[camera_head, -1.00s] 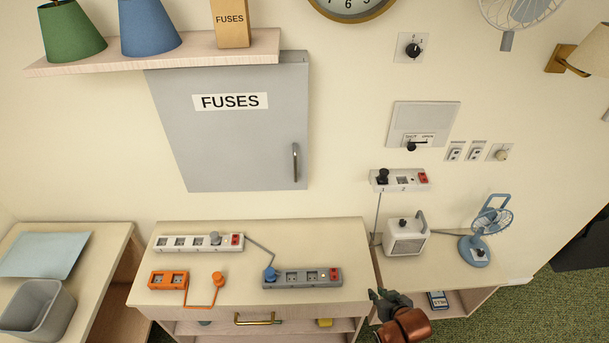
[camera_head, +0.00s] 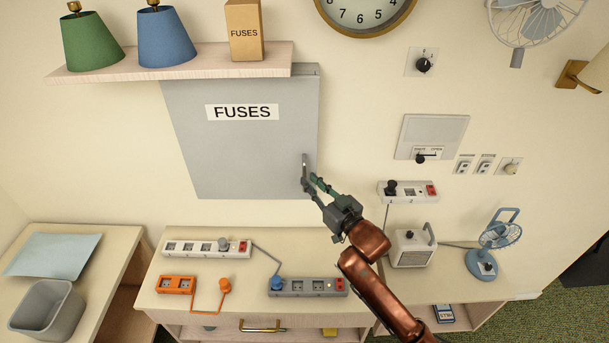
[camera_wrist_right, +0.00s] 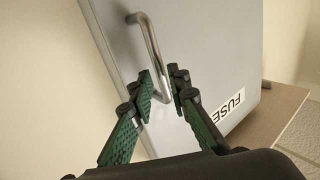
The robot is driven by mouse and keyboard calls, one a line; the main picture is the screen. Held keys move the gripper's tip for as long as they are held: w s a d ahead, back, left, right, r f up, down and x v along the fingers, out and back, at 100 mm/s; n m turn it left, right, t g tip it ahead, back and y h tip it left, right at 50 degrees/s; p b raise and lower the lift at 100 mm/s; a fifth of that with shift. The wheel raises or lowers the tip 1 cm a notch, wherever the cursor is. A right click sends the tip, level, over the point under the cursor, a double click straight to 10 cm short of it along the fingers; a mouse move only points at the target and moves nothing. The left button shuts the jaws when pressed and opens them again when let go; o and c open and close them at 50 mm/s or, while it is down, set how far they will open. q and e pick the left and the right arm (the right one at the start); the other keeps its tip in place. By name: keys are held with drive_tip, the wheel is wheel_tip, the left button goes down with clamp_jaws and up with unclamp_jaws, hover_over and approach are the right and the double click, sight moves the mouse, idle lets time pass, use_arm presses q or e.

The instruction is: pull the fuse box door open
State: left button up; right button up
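The grey fuse box (camera_head: 245,150) is on the wall, its door marked FUSES and closed. A slim metal handle (camera_head: 304,160) stands upright near the door's right edge. My right gripper (camera_head: 312,184) is at the lower end of this handle. In the right wrist view the handle (camera_wrist_right: 148,45) runs down between the two fingertips (camera_wrist_right: 163,84), with a finger on each side and what look like narrow gaps. The fingers look open around it; contact is hard to judge. My left gripper is not in view.
A shelf (camera_head: 190,66) with two lamps and a FUSES carton (camera_head: 244,32) overhangs the box. Below, a table (camera_head: 220,262) holds power strips and an orange plug lead. A heater (camera_head: 412,246) and blue fan (camera_head: 487,262) stand to the right. The wall left of the box is clear.

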sight(304, 175)
drive_tip(key=shift+x, duration=2)
drive_tip(key=shift+c, duration=0.4)
clamp_jaws()
